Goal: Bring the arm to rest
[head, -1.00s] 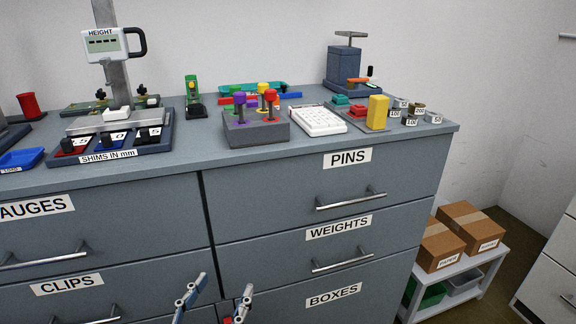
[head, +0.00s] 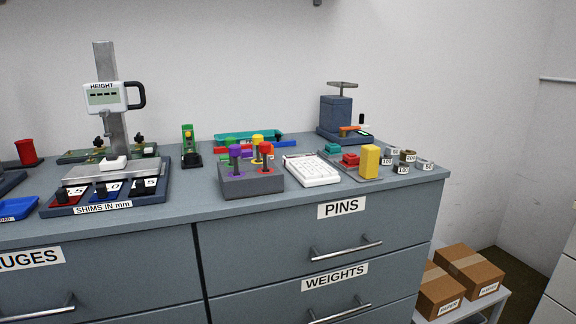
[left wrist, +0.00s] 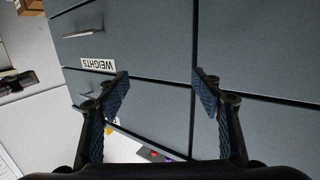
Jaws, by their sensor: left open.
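My left gripper (left wrist: 160,85) shows in the left wrist view with its two blue-padded fingers spread apart and nothing between them. It faces the grey drawer fronts, near the drawer labelled WEIGHTS (left wrist: 98,64), which appears upside down there. The same WEIGHTS drawer (head: 335,275) shows shut in the head view. No gripper or arm is in the head view. My right gripper is in neither view. A white keypad (head: 312,170) lies on the counter beside a grey block with coloured knobs (head: 252,188).
The counter (head: 330,197) also bears a height gauge (head: 106,96), a shim tray (head: 105,207), a yellow block (head: 369,161) and small weights (head: 403,169). The PINS drawer (head: 341,210) is shut. Cardboard boxes (head: 470,271) stand on a low shelf at the right.

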